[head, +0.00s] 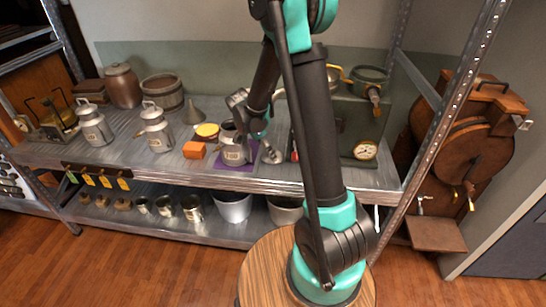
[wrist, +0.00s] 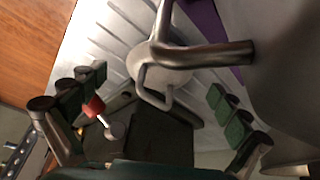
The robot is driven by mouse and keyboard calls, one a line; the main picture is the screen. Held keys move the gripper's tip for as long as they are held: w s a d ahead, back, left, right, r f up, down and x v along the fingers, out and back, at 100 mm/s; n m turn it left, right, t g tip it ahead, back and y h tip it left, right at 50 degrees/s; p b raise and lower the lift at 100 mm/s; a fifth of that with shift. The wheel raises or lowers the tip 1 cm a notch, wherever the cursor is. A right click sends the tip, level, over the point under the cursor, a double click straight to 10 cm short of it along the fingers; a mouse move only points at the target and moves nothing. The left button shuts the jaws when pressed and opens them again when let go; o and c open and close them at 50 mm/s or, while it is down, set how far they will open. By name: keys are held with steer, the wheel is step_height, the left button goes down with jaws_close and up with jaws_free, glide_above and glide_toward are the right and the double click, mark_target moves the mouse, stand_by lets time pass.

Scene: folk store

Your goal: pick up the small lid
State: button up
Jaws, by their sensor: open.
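The small lid is a round grey metal piece with a loop handle (wrist: 158,92). In the wrist view it lies between my open fingers, partly hidden behind the can's bent handle. In the head view the small lid (head: 272,154) lies on the metal shelf, just right of the grey can (head: 234,153) on a purple mat. The can's side and handle (wrist: 205,55) fill the upper right of the wrist view. My gripper (head: 262,134) is open above the lid, close beside the can; in the wrist view its fingers (wrist: 157,84) hold nothing.
A green machine with a gauge (head: 365,150) stands right of the lid. An orange block (head: 194,150) and a yellow-topped tin (head: 206,131) are left of the can. Milk cans (head: 155,127) stand farther left. A shelf post (head: 440,110) rises at the right.

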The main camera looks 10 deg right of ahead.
steer(key=shift+x, duration=1.35)
steer(key=c, duration=1.3)
steer(key=shift+a+r, duration=0.1)
steer(key=shift+r, duration=0.05)
